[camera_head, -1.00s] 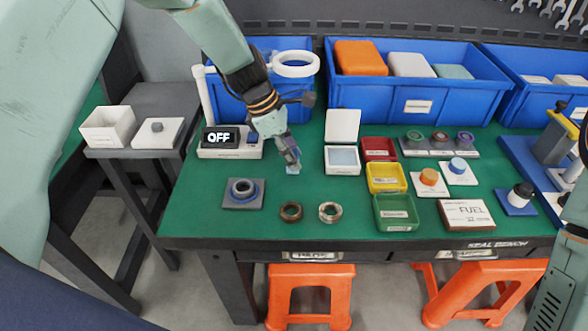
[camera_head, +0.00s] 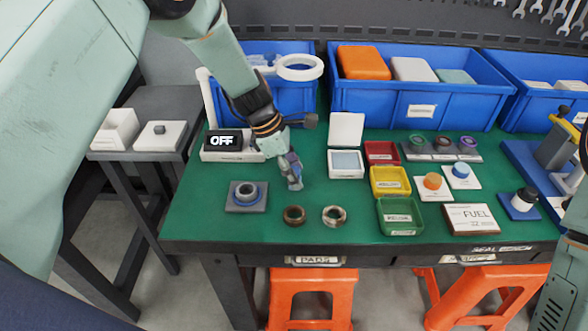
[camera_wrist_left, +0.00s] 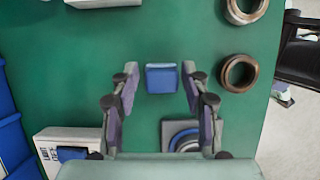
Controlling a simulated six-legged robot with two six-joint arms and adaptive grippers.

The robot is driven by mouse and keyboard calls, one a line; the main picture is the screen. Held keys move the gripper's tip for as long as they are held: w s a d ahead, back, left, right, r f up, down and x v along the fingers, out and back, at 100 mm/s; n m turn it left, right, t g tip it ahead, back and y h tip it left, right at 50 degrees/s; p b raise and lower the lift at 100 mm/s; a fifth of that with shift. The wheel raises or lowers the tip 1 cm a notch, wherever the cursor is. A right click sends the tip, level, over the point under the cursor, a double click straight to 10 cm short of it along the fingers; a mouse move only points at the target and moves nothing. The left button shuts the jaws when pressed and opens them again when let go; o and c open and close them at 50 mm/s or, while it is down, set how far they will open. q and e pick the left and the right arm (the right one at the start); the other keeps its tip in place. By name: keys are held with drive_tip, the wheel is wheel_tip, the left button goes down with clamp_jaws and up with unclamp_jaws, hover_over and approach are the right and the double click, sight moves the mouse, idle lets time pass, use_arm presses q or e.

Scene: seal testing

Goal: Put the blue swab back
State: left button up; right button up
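My left gripper (camera_head: 295,184) points down over the green bench, left of the white display case. In the left wrist view, its two fingers (camera_wrist_left: 161,85) stand apart on either side of a small blue block (camera_wrist_left: 162,79), with a visible gap on each side. This block looks like the blue swab; in the head view it is hidden by the fingers. Whether it rests on the bench is hard to tell. A blue round piece (camera_head: 461,170) sits on a white pad at the right, next to an orange one (camera_head: 432,181). My right gripper is not visible.
A grey plate with a blue-rimmed ring (camera_head: 246,194) and two loose rings (camera_head: 293,215) (camera_head: 334,215) lie nearby. The OFF display unit (camera_head: 223,141) stands behind left. Red, yellow and green trays (camera_head: 400,232) stand to the right. Blue bins (camera_head: 428,104) line the back.

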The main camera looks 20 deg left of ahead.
use_arm(q)
drive_tip(key=shift+o, duration=0.4)
drive_tip(key=shift+w+d+f, duration=0.1)
drive_tip(key=shift+r, duration=0.45)
drive_tip(key=p+v, duration=0.2)
drive_tip(key=v, duration=0.9)
drive_tip(key=shift+r, duration=0.3)
drive_tip(key=shift+a, duration=0.25)
drive_tip(key=shift+c, duration=0.4)
